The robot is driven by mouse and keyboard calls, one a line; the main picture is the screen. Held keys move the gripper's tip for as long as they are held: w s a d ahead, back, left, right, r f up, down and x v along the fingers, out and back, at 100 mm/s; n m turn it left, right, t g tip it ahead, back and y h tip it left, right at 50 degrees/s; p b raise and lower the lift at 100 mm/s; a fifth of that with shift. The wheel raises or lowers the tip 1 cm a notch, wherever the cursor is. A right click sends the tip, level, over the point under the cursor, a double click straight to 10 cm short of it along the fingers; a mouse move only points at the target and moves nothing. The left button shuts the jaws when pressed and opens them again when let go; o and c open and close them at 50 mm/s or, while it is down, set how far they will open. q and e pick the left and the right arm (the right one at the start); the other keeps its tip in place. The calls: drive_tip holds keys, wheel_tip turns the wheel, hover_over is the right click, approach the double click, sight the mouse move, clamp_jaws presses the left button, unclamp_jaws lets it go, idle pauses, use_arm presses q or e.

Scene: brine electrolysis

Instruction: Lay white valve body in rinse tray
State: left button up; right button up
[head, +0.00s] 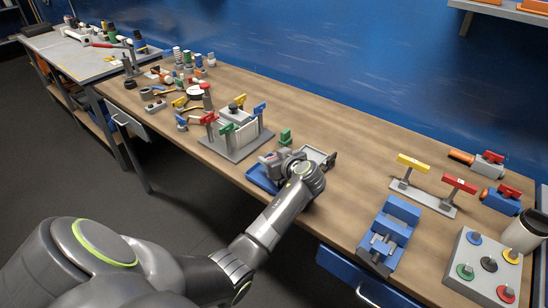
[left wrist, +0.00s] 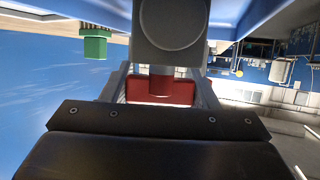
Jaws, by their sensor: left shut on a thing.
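My left gripper (head: 272,163) is at the front edge of the bench, low over a blue tray (head: 259,179) that I take for the rinse tray. In the left wrist view the jaws are shut on a valve body with a grey-looking block and round face (left wrist: 172,22) and a red part (left wrist: 162,92) between the fingers. Its colour looks grey in shade, not clearly white. A blue surface (left wrist: 85,10), apparently the tray, is close to it. In the head view the gripper mostly hides the valve, and I cannot tell whether it touches the tray.
A rack with coloured valve handles (head: 237,141) is to the left. A blue vise (head: 392,231) stands to the right, with clear bench between.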

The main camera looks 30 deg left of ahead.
use_arm(q)
drive_tip(key=shift+f, duration=0.2)
drive_tip(key=o, duration=1.2)
drive_tip(key=shift+r, duration=0.1)
drive_tip(key=shift+c, duration=0.2)
drive_tip(key=shift+o, duration=0.3)
use_arm(e)
drive_tip(key=shift+d+f, duration=0.15)
drive_tip(key=shift+d, duration=0.05)
drive_tip(key=shift+d, duration=0.1)
use_arm(q)
drive_tip(key=shift+r, duration=0.3)
drive_tip(key=b+v, duration=0.2)
drive_tip(key=v, duration=0.8)
drive_tip(key=shift+s+d, duration=0.15)
drive_tip(key=shift+d, duration=0.2)
drive_tip(key=shift+s+d+r, duration=0.3)
drive_tip(key=shift+d, duration=0.15)
use_arm(e)
drive_tip(key=shift+s+f, duration=0.1)
drive_tip(key=shift+f, duration=0.85)
